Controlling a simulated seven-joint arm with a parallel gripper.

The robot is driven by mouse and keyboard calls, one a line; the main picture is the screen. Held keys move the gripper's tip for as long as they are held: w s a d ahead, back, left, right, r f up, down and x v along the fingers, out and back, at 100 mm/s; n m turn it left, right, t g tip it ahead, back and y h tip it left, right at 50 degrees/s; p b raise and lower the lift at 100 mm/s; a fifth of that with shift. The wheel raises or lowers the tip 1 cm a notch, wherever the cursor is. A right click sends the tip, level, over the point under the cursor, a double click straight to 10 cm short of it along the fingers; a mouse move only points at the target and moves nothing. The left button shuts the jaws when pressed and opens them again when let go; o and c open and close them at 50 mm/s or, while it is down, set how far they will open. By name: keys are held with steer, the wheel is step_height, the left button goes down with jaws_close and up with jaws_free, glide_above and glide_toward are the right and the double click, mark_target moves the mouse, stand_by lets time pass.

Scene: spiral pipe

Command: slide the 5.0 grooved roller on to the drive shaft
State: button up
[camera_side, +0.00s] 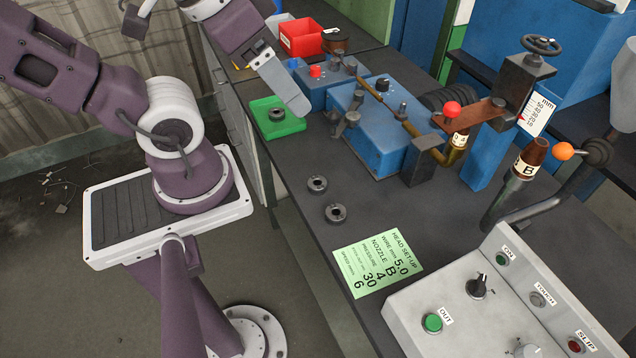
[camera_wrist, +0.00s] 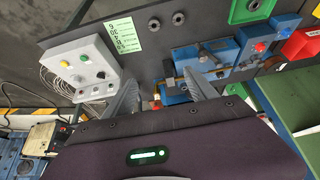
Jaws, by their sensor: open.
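Two dark ring-shaped rollers lie flat on the bench, the farther roller (camera_side: 317,184) and the nearer roller (camera_side: 336,213). They also show in the wrist view (camera_wrist: 154,24) (camera_wrist: 178,18). A third dark roller (camera_side: 277,115) lies in a green tray (camera_side: 291,127). I cannot read a size on any of them. My gripper (camera_side: 296,106) hangs above the bench near the tray and the blue machine (camera_side: 380,150). In the wrist view its two fingers (camera_wrist: 160,76) are apart with nothing held between them. I cannot clearly pick out the drive shaft among the machine's small dark fittings.
A green card (camera_side: 378,264) reads wire 5.0. A grey control box (camera_side: 500,310) stands at the front right. A red bin (camera_side: 302,36) is at the back. A red-knobbed lever (camera_side: 452,109) and a brown-topped nozzle (camera_side: 529,160) rise at the right. Bench around the loose rollers is clear.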

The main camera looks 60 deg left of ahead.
steer(key=n+g+y, duration=0.1)
steer(key=n+g, duration=0.4)
steer(key=n, duration=1)
glide_above(317, 178)
step_height(317, 178, down, 19)
steer(key=f+n, duration=0.1)
steer(key=f, duration=0.3)
steer(key=f+n, duration=0.1)
steer(key=f, duration=0.4)
steer(key=d+f+n+h, duration=0.1)
steer(key=f, duration=0.3)
steer(key=shift+s+f+g, duration=0.2)
steer(key=shift+g, duration=0.1)
jaws_close()
